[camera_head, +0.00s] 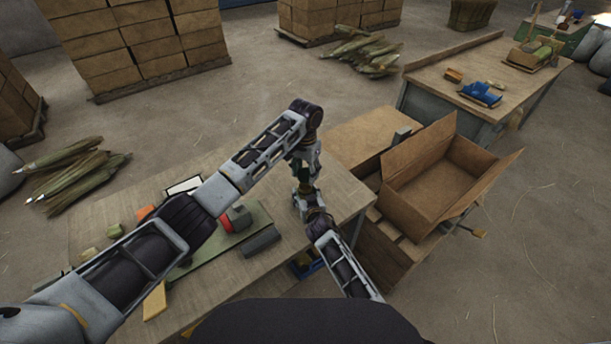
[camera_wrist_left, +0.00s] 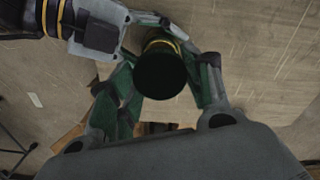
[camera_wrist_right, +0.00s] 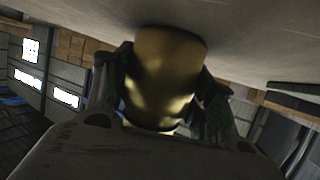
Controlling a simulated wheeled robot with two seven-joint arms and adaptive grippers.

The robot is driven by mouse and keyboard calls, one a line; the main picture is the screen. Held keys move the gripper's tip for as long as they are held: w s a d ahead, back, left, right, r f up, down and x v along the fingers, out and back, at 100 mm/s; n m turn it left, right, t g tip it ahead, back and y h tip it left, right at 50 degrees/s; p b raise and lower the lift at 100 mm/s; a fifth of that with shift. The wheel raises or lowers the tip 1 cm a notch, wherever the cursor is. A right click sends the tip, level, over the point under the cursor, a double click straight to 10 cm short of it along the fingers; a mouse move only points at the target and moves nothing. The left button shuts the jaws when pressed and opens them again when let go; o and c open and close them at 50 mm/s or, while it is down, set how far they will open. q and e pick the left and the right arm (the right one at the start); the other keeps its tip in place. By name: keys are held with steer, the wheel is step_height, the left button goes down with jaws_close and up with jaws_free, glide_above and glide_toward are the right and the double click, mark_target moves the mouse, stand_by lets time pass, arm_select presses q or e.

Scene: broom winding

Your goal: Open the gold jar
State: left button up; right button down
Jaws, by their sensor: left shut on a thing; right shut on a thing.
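The gold jar (camera_wrist_right: 165,75) fills the middle of the right wrist view, shiny and gold. My right gripper (camera_wrist_right: 163,82) is shut around its body, one finger on each side. In the left wrist view the jar's round black lid (camera_wrist_left: 160,74) faces the camera, with a thin gold edge (camera_wrist_left: 168,43) behind it. My left gripper (camera_wrist_left: 165,62) is shut on the lid from above. In the head view my left gripper (camera_head: 304,171) is above my right gripper (camera_head: 304,194) over the table's right end, and the arms mostly hide the jar.
The wooden table (camera_head: 200,165) holds a green board (camera_head: 190,268), a grey block (camera_head: 262,242) and small coloured pieces, partly under my left arm. An open cardboard box (camera_head: 430,190) stands just right of the table. A second workbench (camera_head: 450,68) is at the back right.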

steer(key=shift+c, duration=2.1)
jaws_free()
steer(key=shift+s, duration=0.15)
steer(key=shift+v, duration=5.9)
steer(key=shift+d, duration=0.1)
